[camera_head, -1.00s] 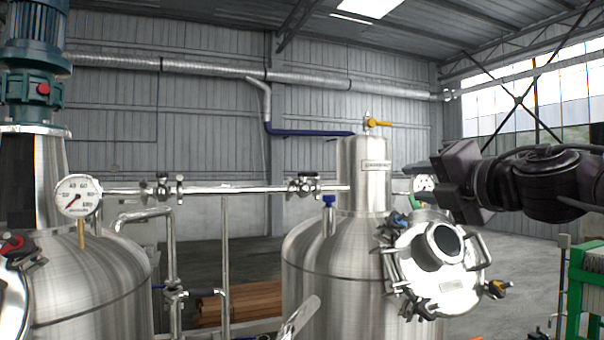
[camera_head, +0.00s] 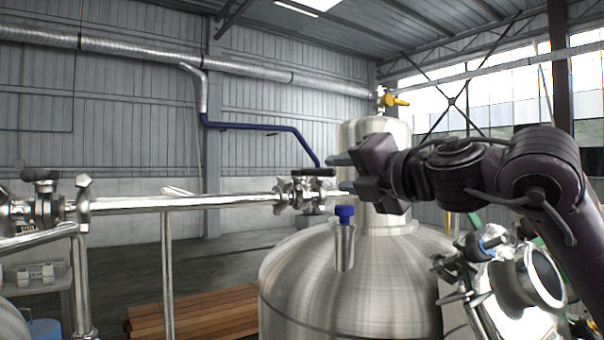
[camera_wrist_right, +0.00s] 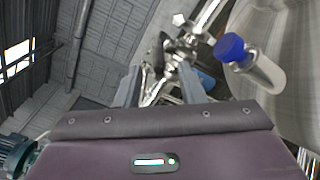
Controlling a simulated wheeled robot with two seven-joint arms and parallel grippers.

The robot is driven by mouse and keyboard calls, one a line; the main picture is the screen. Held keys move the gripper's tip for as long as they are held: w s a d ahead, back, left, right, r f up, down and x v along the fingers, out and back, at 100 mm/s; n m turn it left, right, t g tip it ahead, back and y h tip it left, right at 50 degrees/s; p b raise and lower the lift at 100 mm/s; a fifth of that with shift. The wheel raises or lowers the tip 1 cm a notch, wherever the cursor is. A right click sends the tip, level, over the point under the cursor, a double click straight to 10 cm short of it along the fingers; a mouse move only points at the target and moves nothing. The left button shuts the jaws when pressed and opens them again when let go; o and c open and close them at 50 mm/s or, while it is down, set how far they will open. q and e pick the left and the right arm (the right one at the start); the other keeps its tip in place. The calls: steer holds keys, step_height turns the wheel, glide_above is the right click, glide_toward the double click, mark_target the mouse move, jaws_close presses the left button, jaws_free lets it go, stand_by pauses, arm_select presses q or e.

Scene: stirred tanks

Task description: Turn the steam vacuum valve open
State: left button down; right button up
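A metal valve (camera_head: 305,188) with a dark, flat handle (camera_head: 318,172) sits on the horizontal steel pipe beside the steel tank's neck. The frames do not say whether this is the steam vacuum valve. My right gripper (camera_head: 338,173) points left at the valve's right side, its fingers spread around nothing. In the right wrist view, the gripper (camera_wrist_right: 160,80) is open, and the valve (camera_wrist_right: 178,55) shows beyond and between its fingers. I see no contact with the handle. My left gripper is not in view.
A blue-capped tank stub (camera_head: 345,230) stands just below the right gripper. A yellow-handled valve (camera_head: 392,100) tops the tank's neck (camera_head: 375,130). The steel tank (camera_head: 350,285) fills the front. Another valve (camera_head: 45,205) is at the pipe's left. Planks (camera_head: 195,315) lie on the floor.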

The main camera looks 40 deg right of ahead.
mark_target(320, 172)
steer(key=w+p, duration=0.1)
steer(key=w, duration=0.1)
steer(key=w+p, duration=0.3)
steer(key=w, duration=0.1)
steer(key=shift+w+d+r+p, duration=0.2)
steer(key=shift+d+p, duration=0.1)
steer(key=shift+d, duration=0.1)
steer(key=shift+w+f, duration=0.15)
steer(key=shift+w, duration=0.2)
steer(key=shift+s, duration=0.2)
steer(key=shift+c, duration=0.7)
jaws_close()
